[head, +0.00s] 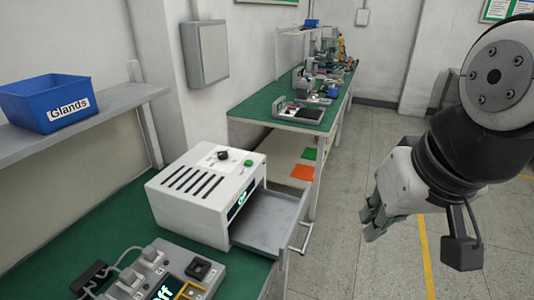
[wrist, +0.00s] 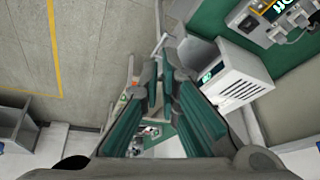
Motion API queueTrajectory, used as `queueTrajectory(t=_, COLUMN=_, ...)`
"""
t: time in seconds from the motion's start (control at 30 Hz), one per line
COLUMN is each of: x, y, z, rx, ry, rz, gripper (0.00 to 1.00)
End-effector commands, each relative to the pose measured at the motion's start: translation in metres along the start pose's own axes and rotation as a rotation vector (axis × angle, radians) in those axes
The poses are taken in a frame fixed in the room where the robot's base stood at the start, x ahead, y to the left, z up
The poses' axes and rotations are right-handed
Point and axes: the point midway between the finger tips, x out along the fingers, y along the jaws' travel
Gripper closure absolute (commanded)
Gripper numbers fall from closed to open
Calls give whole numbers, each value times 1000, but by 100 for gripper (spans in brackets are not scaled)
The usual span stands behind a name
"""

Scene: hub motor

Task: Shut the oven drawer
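The oven (head: 205,190) is a white box with dark top slots, standing on the green bench. Its grey drawer (head: 270,218) is pulled out of the front, with a bar handle (head: 304,238) on its outer end. The oven also shows in the wrist view (wrist: 236,82), with the drawer (wrist: 196,52) beside it, partly hidden by a finger. My gripper (head: 372,215) hangs in the air to the right of the drawer, apart from the handle.
A control unit (head: 165,275) with switches stands in front of the oven on the bench. A blue "Glands" bin (head: 48,102) sits on a shelf at the left. A farther bench (head: 262,108) holds several devices. The floor (head: 350,262) right of the drawer is clear.

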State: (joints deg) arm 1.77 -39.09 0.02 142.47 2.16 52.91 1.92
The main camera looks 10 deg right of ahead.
Motion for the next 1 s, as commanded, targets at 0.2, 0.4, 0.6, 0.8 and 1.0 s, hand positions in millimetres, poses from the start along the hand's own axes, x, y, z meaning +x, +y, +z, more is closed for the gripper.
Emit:
queueTrajectory(t=0.2, x=43, y=-2, z=-46, rx=319, ry=-135, rz=-65, gripper=100)
queueTrajectory(t=0.4, x=93, y=6, z=-90, rx=652, ry=-255, rz=-126, gripper=100)
queueTrajectory(t=0.6, x=155, y=26, z=-132, rx=996, ry=-372, rz=-182, gripper=100)
queueTrajectory(t=0.8, x=226, y=59, z=-165, rx=1348, ry=-482, rz=-237, gripper=100)
queueTrajectory(t=1.0, x=303, y=102, z=-184, rx=1702, ry=-590, rz=-292, gripper=100)
